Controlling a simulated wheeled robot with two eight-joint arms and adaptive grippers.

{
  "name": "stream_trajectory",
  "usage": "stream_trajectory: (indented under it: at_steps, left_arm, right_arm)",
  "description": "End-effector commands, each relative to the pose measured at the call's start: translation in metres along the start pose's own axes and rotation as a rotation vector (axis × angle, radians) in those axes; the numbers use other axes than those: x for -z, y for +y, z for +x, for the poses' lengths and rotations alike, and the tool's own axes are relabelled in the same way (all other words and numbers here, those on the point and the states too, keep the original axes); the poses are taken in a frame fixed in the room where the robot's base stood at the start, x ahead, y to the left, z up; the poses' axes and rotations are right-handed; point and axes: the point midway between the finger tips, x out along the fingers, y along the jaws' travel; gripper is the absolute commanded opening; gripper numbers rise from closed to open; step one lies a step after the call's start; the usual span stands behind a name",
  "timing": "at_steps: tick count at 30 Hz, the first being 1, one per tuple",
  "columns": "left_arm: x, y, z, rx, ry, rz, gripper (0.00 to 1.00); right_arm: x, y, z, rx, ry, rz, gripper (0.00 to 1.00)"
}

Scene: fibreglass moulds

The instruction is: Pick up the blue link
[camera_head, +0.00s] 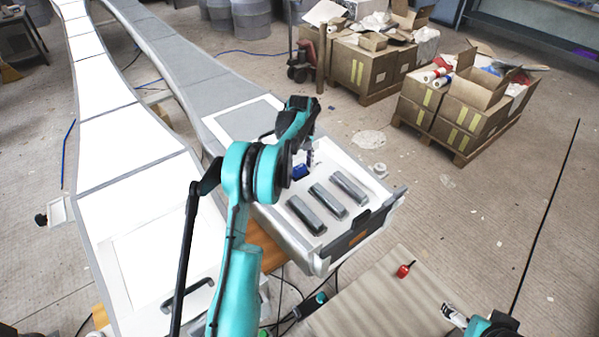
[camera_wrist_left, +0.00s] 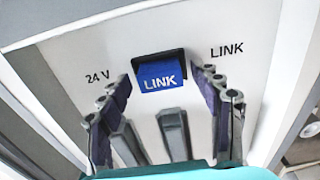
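The blue link (camera_head: 301,171) is a small blue block on the white panel (camera_head: 375,178) of the box. In the left wrist view the block (camera_wrist_left: 160,74), marked LINK in white, sits at a dark slot in the panel. My left gripper (camera_head: 308,155) is above the panel, over the block. Its two fingers show apart in the wrist view, one on each side of the block, with clear gaps to it. It holds nothing. My right gripper (camera_head: 454,316) is at the lower right edge of the head view, small and partly cut off.
Three dark grey bars, one of them here (camera_head: 328,201), lie on the panel in front of the block. A red object (camera_head: 404,270) lies on a board at the lower right. Cartons (camera_head: 455,110) stand on pallets behind. White moulds (camera_head: 105,90) run along the left.

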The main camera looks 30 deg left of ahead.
Motion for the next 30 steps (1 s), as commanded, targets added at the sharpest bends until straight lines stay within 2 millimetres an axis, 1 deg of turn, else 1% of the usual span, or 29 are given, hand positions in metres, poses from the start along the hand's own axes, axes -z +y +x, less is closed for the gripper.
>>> stream_trajectory:
  at_steps: [1, 4, 5, 14, 17, 22, 26, 27, 30]
  left_arm:
    - [0.000, 0.000, 0.000, 0.000, 0.000, 0.000, 0.46]
    - [0.000, 0.000, 0.000, 0.000, 0.000, 0.000, 0.20]
    - [0.000, 0.000, 0.000, 0.000, 0.000, 0.000, 0.18]
    - [0.000, 0.000, -0.001, 0.000, 0.000, 0.000, 0.18]
    - [0.000, 0.000, -0.004, 0.000, 0.000, 0.000, 0.18]
    - [0.000, 0.000, -0.022, 0.000, 0.000, 0.000, 0.18]
    - [0.000, 0.000, -0.046, 0.000, 0.000, 0.000, 0.18]
    - [0.010, -0.005, -0.050, 0.000, 0.000, 0.004, 0.18]
    - [0.030, -0.013, -0.062, 0.000, 0.000, 0.005, 0.18]
  right_arm:
    - [0.000, 0.000, 0.000, 0.000, 0.000, 0.000, 0.84]
    - [0.000, 0.000, 0.000, 0.000, 0.000, 0.000, 0.84]
    - [0.000, 0.000, 0.000, 0.000, 0.000, 0.000, 0.84]
    - [0.000, 0.000, 0.000, 0.000, 0.000, 0.000, 0.84]
    - [0.001, 0.000, -0.001, 0.000, 0.000, 0.000, 0.84]
    - [0.004, 0.000, -0.006, 0.000, 0.000, 0.000, 0.84]
    - [0.009, 0.000, -0.012, 0.000, 0.000, 0.000, 0.84]
    - [0.009, 0.000, -0.013, 0.000, 0.000, 0.000, 0.84]
    - [0.012, 0.000, -0.017, 0.000, 0.000, 0.000, 0.84]
